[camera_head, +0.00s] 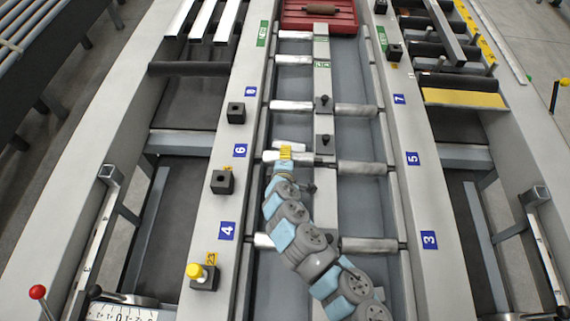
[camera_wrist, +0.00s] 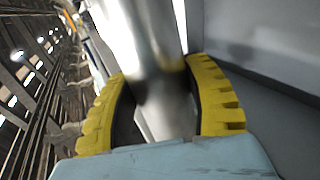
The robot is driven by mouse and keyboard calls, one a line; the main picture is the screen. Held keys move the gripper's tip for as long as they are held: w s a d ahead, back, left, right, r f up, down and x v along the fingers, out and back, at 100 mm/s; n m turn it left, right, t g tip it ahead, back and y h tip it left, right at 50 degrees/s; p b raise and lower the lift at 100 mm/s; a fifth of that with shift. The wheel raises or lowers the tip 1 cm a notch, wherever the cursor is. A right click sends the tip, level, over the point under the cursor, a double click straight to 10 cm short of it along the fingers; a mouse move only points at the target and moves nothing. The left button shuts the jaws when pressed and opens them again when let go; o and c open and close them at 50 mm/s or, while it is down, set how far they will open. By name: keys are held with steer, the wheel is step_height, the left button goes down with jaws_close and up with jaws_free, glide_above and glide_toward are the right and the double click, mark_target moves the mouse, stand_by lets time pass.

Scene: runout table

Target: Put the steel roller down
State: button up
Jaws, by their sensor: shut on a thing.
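My gripper (camera_head: 285,152) shows small in the head view, with yellow finger pads, over the left lane of the runout table. In the wrist view the two yellow pads of my gripper (camera_wrist: 163,105) are closed on both sides of the steel roller (camera_wrist: 145,45), a shiny smooth cylinder running away from the camera. In the head view a pale bar at the pads looks like the steel roller (camera_head: 298,146). It lies just beyond a mounted roller (camera_head: 268,157), nearly parallel to it. Whether the held roller touches its supports cannot be told.
More rollers (camera_head: 291,106) span the left lane, and others (camera_head: 362,167) the right lane. A centre rail (camera_head: 323,132) with black knobs divides the lanes. Black blocks (camera_head: 222,182) stand on the left side beam. A red tray (camera_head: 345,28) holding a brownish cylinder (camera_head: 320,9) is at the far end.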

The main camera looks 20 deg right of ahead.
steer(key=shift+w+f, duration=0.2)
steer(key=shift+f, duration=0.15)
steer(key=shift+f+b, duration=0.55)
steer(key=shift+f, duration=0.7)
steer(key=shift+f, duration=0.35)
steer(key=o, duration=1.3)
steer(key=shift+c, duration=0.2)
steer(key=shift+r, duration=0.45)
steer(key=p+v, duration=0.3)
steer(key=v, duration=0.9)
steer(key=shift+f, duration=0.1)
